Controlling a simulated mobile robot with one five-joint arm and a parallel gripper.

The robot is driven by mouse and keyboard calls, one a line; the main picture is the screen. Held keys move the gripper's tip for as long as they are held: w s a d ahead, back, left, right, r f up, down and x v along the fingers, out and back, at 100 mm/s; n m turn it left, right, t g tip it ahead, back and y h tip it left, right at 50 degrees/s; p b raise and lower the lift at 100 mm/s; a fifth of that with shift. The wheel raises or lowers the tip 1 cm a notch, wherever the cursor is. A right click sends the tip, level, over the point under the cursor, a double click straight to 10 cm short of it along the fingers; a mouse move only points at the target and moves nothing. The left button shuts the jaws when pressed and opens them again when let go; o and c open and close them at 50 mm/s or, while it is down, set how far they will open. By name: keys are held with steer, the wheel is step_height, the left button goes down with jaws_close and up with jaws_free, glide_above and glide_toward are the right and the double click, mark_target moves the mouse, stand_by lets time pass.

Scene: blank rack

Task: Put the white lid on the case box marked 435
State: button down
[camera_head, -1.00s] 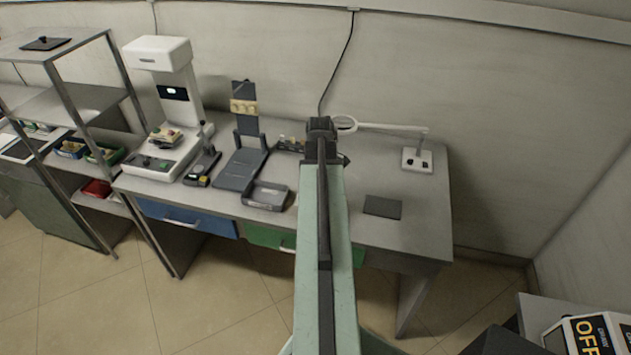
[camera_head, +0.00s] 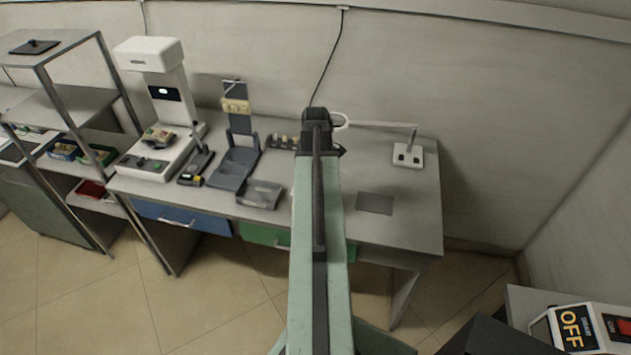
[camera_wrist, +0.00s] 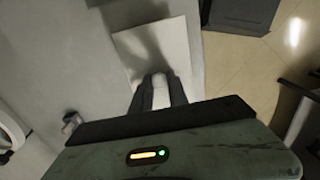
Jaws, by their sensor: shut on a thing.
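My gripper (camera_wrist: 160,90) shows in the wrist view with its two dark fingers closed on a small white piece (camera_wrist: 160,95). This piece may be the white lid, but its full shape is hidden by the fingers and the wrist. In the head view, my arm hides whatever the gripper holds. Beyond the fingers, the wrist view shows a pale flat square (camera_wrist: 178,48) with a dark shadow across it. I cannot tell its height above the bench. No box with a readable 435 shows in either view.
The grey bench (camera_head: 415,220) carries a white stand instrument (camera_head: 150,95), a grey tray (camera_head: 260,193), a lamp base (camera_head: 408,155) and a flat grey pad (camera_head: 375,203). A metal shelf (camera_head: 80,95) stands at left. An OFF sign (camera_head: 570,325) is at lower right.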

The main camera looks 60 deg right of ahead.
steer(key=shift+f+b, duration=1.8)
steer(key=shift+f, duration=0.4)
steer(key=shift+f+b, duration=0.85)
steer(key=c, duration=1.2)
jaws_free()
step_height(320, 180, up, 8)
steer(key=p, duration=0.8)
steer(key=shift+r, duration=0.1)
